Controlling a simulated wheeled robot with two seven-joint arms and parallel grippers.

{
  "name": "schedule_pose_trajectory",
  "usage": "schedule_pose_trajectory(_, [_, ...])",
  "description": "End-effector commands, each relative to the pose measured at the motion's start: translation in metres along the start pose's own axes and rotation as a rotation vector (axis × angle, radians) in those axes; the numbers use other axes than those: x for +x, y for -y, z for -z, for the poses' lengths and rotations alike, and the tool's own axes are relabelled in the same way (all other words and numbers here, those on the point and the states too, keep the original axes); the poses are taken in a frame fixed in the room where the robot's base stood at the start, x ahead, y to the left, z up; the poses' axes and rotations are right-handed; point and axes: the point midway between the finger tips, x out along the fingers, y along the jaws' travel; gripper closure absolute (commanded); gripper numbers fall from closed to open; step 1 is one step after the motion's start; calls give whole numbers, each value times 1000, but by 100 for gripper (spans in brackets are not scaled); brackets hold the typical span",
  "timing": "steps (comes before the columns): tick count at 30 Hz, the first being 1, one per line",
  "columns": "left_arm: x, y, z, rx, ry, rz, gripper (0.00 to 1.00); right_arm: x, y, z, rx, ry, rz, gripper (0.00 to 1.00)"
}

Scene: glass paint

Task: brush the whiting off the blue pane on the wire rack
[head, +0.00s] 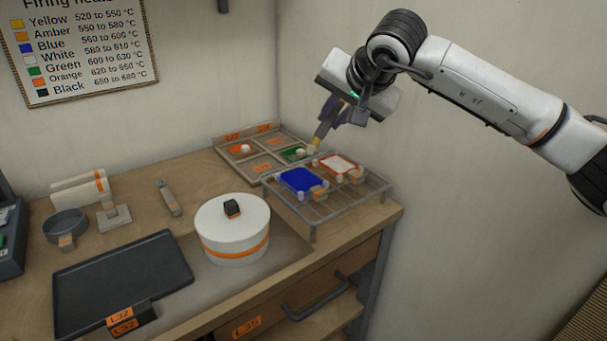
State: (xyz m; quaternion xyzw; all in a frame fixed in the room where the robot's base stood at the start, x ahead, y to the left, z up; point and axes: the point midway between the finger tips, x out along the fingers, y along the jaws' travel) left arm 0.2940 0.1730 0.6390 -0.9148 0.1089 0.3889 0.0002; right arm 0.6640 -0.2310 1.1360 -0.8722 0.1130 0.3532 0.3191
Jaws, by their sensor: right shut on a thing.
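The blue pane (297,179) lies flat on the left part of the wire rack (313,230), at the right end of the workbench. Its top looks evenly blue; at this size I cannot tell whether white powder lies on it. My right gripper (334,112) is shut on a brush (323,131) with a pale yellowish tip. The brush slants down to the left, behind and above the blue pane, and its tip appears apart from the pane. My left gripper is not in view.
A white pane with an orange-red border (338,164) lies beside the blue one. A compartment tray (232,150) with coloured pieces stands behind. A round white lidded pot (232,240), a dark tray (120,280) and a grey bowl (65,226) stand to the left.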

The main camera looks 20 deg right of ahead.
Motion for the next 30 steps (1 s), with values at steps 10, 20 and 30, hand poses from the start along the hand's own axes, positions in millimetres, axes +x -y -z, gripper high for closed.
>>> schedule_pose_trajectory(10, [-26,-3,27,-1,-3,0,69,-35,22,30,4,-8,0,100])
schedule_pose_trajectory(20, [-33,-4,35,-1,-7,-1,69,-58,41,46,2,-5,2,100])
schedule_pose_trajectory(30, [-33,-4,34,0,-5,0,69,-64,43,52,2,-3,-1,100])
